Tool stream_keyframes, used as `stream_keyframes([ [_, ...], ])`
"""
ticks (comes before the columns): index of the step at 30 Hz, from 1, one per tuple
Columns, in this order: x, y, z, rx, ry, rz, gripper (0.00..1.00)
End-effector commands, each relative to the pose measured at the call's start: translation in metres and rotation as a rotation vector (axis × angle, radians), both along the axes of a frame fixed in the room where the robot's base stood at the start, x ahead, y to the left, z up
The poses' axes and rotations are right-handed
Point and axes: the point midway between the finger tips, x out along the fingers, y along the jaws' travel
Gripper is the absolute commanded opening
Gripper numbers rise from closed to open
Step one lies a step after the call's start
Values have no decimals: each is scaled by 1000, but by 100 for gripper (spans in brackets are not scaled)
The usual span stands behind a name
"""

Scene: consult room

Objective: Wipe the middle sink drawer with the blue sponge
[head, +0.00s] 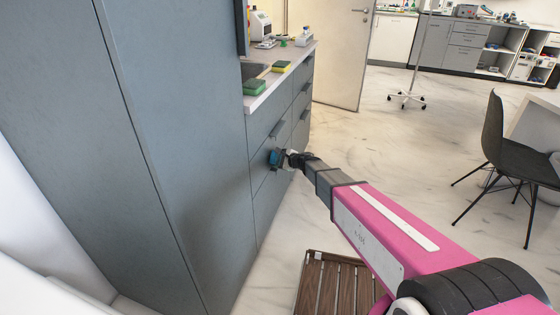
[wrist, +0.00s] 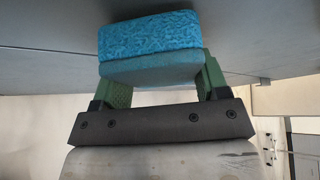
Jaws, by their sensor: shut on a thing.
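My gripper (head: 279,159) is shut on the blue sponge (head: 273,157), in front of the grey drawer fronts of the sink unit. In the wrist view the sponge (wrist: 150,42) sits between the two green fingers of my gripper (wrist: 158,80), its far face close to a grey panel (wrist: 50,60). I cannot tell whether it touches the panel. The middle drawer (head: 262,168) appears to be the front beside the sponge; my gripper and the sponge hide part of it.
A tall grey cabinet (head: 185,130) stands at the left. A wooden slatted item (head: 335,285) is on the floor below my arm. A black chair (head: 510,150) stands at the right; the floor between is open.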

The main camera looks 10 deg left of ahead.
Motion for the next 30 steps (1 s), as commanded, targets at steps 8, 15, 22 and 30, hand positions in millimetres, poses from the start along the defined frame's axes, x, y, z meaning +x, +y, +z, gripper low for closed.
stream_keyframes([
  [8, 1, 5, 0, 0, 0, 0, 49],
  [15, 1, 9, 0, 0, 0, 0, 49],
  [22, 5, 9, 0, 0, 0, 0, 49],
  [30, 25, 7, 0, 0, -1, 0, 49],
])
